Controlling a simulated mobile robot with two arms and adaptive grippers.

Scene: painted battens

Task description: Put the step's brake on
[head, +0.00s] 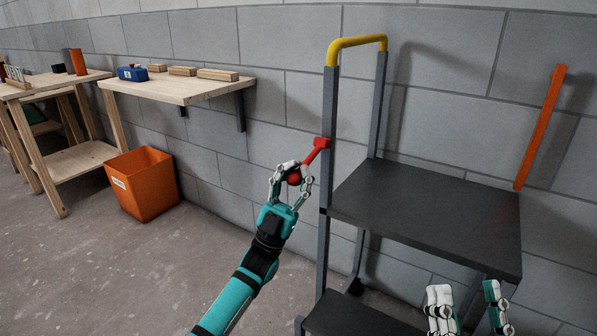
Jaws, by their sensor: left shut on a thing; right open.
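The step (428,214) is a dark grey two-tread stand with a yellow top rail (356,42), set against the block wall. Its brake lever (316,152) is red, fixed to the near left upright, and slants down and left to a round red knob. My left gripper (292,176) is shut on the knob, left of the upright; its fingers hide part of the knob. My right gripper (468,298) is open and empty at the bottom right, in front of the upper tread. The lower tread (350,318) is partly cut off by the frame.
A wooden wall shelf (180,88) holds wooden blocks and a blue box (131,74). An orange bin (143,184) stands on the floor below it. A wooden workbench (70,164) is at far left. An orange batten (541,128) leans on the wall at right. Floor between bin and step is clear.

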